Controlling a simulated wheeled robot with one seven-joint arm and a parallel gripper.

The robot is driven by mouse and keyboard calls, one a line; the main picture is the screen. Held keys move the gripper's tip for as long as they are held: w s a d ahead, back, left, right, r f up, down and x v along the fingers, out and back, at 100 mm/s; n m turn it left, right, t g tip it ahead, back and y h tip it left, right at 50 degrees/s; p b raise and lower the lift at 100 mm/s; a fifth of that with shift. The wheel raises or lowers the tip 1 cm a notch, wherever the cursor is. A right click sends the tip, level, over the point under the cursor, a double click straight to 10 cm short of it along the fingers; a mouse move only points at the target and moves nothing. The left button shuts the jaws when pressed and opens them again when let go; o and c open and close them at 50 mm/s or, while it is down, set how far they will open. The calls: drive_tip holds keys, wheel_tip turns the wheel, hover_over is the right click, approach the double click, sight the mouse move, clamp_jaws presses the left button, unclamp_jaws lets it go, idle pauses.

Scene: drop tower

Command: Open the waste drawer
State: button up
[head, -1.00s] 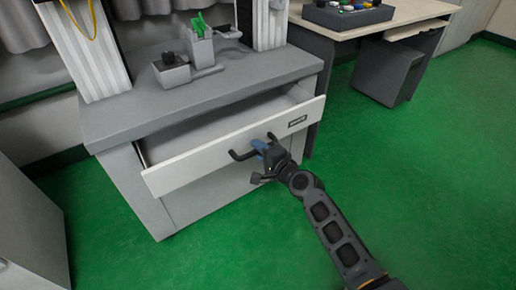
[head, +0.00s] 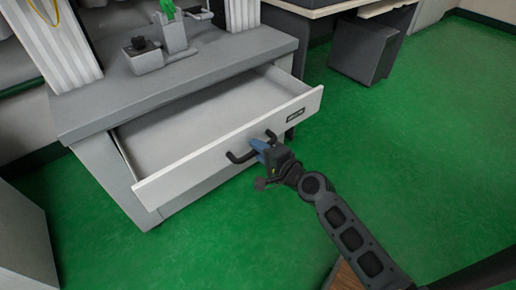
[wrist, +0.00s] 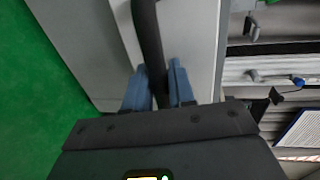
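The waste drawer (head: 190,178) is a wide white-fronted drawer under the grey bench top, and it stands well open. Its inside shows as a light grey, empty-looking floor. A small dark label sits on the right of its front. The black bar handle (head: 238,157) is on the middle of the front. My gripper (head: 259,146) is at the handle, with its blue fingers on either side of the bar. In the wrist view the handle (wrist: 147,35) runs between the two fingertips (wrist: 160,78), and they look closed on it.
The grey cabinet top (head: 180,80) carries a fixture with a green part (head: 168,9). A desk with a dark pedestal (head: 364,50) stands at the back right. Another cabinet (head: 25,240) is at the left edge. Green floor (head: 420,150) is clear to the right.

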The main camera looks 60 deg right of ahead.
drive_tip(key=o, duration=0.3)
drive_tip(key=v, duration=0.7)
drive_tip(key=shift+s, duration=0.35)
drive_tip(key=shift+a+r, duration=0.1)
drive_tip(key=shift+a, duration=0.05)
drive_tip(key=s+a+r+n+g+y, duration=0.1)
drive_tip(key=s+a+r+n, duration=0.1)
drive_tip(key=s+a+n, duration=0.9)
drive_tip(key=s+a+r+n+y, duration=0.3)
drive_tip(key=s+a+r+n, duration=0.5)
drive_tip(key=s+r+n, duration=0.25)
wheel_tip(320, 180, up, 21)
drive_tip(key=p, duration=2.1)
drive_tip(key=shift+d+r+t, duration=0.2)
drive_tip(key=shift+r+t, duration=0.05)
drive_tip(key=shift+t, duration=0.05)
